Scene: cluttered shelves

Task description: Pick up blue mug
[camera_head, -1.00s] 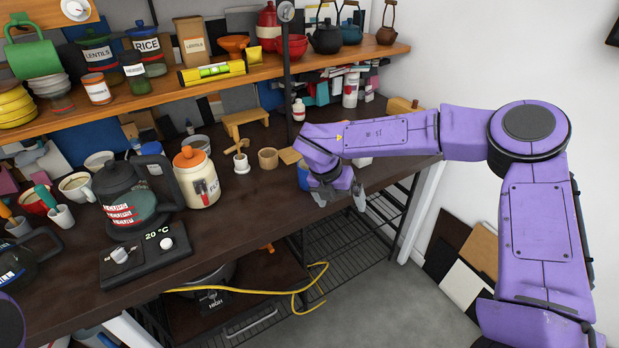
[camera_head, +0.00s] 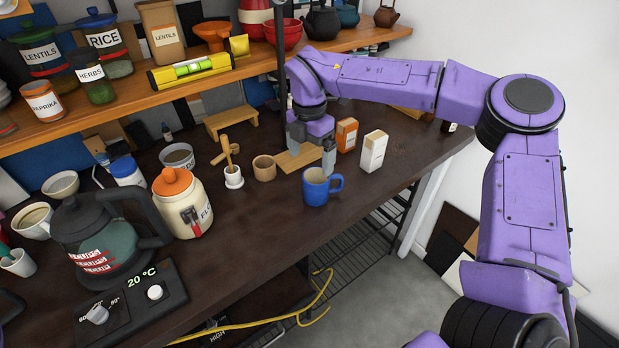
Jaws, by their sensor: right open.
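The blue mug (camera_head: 315,189) stands upright on the dark countertop near its front edge, with its handle to the right. My right gripper (camera_head: 312,160) is open, its grey fingers pointing down just behind and above the mug in the picture. The fingers look apart from the mug, and nothing shows between them. Whether a fingertip touches the mug's far rim I cannot tell. My left gripper is not in view.
A white box (camera_head: 373,151) and an orange box (camera_head: 346,134) stand right of the gripper. A shelf (camera_head: 130,108) runs above.

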